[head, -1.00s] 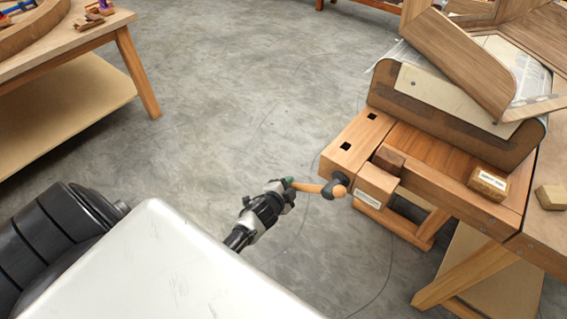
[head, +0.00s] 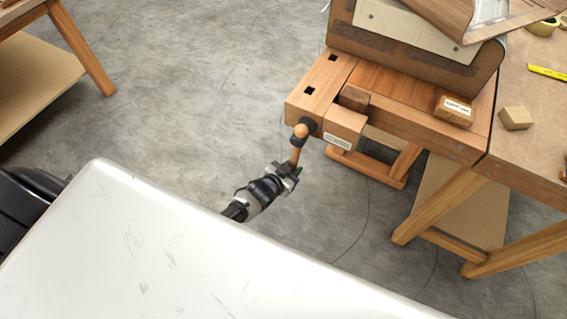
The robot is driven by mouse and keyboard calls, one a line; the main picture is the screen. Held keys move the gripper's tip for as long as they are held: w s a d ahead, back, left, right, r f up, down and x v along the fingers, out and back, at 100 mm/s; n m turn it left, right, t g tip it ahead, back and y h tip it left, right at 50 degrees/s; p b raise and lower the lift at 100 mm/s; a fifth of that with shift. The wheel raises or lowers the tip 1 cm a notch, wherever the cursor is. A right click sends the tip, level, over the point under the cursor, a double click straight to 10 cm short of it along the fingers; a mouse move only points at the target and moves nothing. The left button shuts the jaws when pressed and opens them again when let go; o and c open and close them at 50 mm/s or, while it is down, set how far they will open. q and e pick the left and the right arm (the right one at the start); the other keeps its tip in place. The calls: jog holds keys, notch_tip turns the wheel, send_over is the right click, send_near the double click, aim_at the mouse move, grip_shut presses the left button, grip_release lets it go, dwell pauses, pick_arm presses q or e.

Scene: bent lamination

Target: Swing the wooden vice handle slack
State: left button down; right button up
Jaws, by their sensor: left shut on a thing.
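The wooden vice handle (head: 296,152) passes through the dark metal screw head (head: 309,126) at the front left corner of the workbench. It hangs steeply down, with its round knob (head: 301,130) at the top. My left gripper (head: 289,174) is shut on the handle's lower end, and its fingers hide that end. The vice's wooden front jaw (head: 345,124) carries a white label and sits close to the bench. My right gripper is not in view.
A bent lamination form (head: 415,58) stands on the workbench. A labelled wood block (head: 454,111) and a plain block (head: 515,118) lie on the bench top. Concrete floor (head: 190,110) is open left of the vice. Another table (head: 40,65) stands at far left.

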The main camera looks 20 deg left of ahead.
pick_arm(q)
jog(key=shift+d+n+h, duration=0.3)
jog(key=shift+d, duration=0.5)
jog(key=c, duration=0.9)
grip_release()
jog(key=p+v, duration=0.1)
jog(key=v, duration=1)
jog(key=shift+w, duration=0.1)
